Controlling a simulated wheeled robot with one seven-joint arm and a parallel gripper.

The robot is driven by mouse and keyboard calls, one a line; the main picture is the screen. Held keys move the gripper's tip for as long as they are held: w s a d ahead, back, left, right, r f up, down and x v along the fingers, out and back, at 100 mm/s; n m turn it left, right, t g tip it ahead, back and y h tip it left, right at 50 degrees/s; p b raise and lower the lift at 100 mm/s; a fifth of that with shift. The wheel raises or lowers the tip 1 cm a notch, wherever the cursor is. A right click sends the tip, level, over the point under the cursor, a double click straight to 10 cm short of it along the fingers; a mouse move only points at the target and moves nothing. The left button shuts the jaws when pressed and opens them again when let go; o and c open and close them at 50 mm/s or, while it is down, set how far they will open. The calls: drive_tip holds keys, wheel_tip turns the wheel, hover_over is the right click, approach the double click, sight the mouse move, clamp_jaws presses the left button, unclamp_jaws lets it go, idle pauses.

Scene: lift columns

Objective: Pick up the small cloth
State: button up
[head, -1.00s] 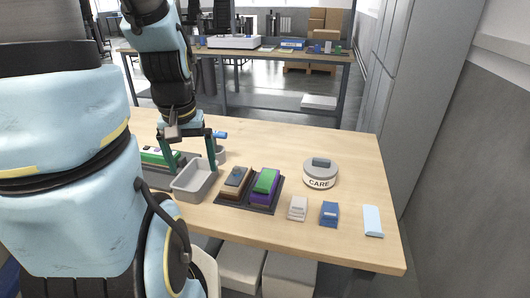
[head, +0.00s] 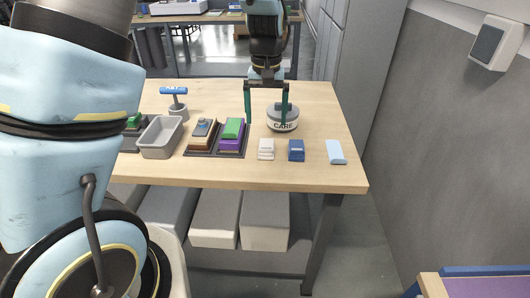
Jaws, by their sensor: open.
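Several small folded-looking pieces lie in a row at the front right of the wooden table (head: 235,172): a whitish one (head: 266,149), a dark blue one (head: 296,150) and a flat light blue one (head: 335,152). I cannot tell for sure which is the small cloth. My gripper (head: 267,117) is open and empty, pointing down, with its fingers apart behind the whitish piece. Its right finger overlaps the round CARE tin (head: 283,125) in the picture. I cannot tell whether they touch.
A grey open bin (head: 161,137) stands at the left, with a blue-handled tool (head: 173,92) behind it. A dark tray (head: 233,154) holds brushes or blocks in brown, purple and green. The table's right end is clear around the light blue piece.

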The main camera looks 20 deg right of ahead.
sight(267, 145)
wheel_tip(267, 145, down, 10)
drive_tip(key=p, duration=0.3)
drive_tip(key=shift+r, duration=0.15)
drive_tip(key=c, duration=1.4)
